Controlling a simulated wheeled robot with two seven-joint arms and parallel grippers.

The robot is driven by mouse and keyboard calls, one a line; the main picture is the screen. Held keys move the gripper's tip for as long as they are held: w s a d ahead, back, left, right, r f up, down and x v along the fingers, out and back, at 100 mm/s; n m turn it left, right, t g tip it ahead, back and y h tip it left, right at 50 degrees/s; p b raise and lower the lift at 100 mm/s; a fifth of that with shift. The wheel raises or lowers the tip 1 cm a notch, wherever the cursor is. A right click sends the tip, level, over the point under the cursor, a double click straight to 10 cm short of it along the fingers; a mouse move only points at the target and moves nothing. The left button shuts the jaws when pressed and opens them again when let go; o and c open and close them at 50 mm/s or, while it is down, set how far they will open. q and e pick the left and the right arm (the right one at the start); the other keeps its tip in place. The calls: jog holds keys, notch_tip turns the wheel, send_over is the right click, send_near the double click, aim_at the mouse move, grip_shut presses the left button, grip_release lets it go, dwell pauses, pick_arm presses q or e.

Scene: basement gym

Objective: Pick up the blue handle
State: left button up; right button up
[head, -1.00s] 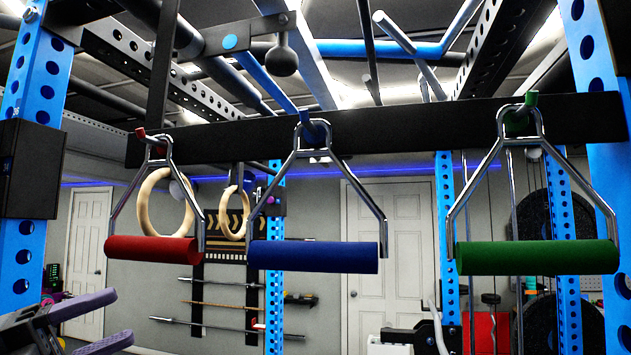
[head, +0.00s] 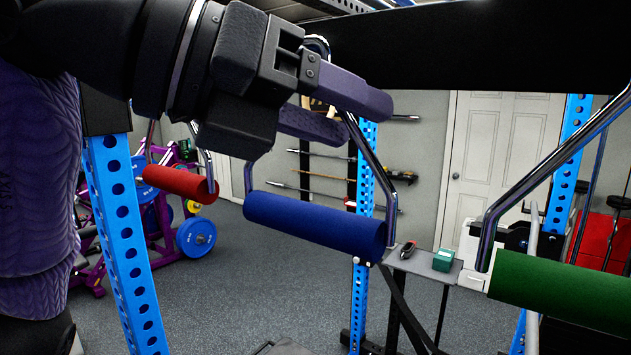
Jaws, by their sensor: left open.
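The blue handle (head: 315,222) is a thick blue cylinder hanging from a bent metal frame in the middle of the head view. It is tilted in the picture, its right end lower. My left gripper (head: 366,121) comes in from the upper left and is open, with two dark purple fingers. The fingers are above the blue grip, overlapping the upper part of its metal frame. I cannot tell whether they touch the frame. The gripper hides the top of the frame. My right gripper is not in view.
A red handle (head: 179,181) hangs to the left and a green handle (head: 562,290) to the right. A dark crossbeam (head: 480,45) runs along the top. Blue perforated posts (head: 126,243) stand at left and behind. Open floor (head: 270,290) shows below.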

pick_arm(q)
jog(key=shift+w+d+f, duration=0.15)
jog(key=shift+w+d, duration=0.3)
jog(key=shift+w+a+f, duration=0.1)
jog(key=shift+w+a, duration=0.05)
jog(key=shift+w, duration=0.05)
jog(key=shift+a, duration=0.15)
jog(key=shift+s, duration=0.2)
jog(key=shift+c, duration=0.7)
jog(key=shift+d, duration=0.25)
jog(key=c, duration=0.5)
jog(key=shift+w+a, duration=0.1)
jog(key=shift+w, duration=0.05)
grip_shut()
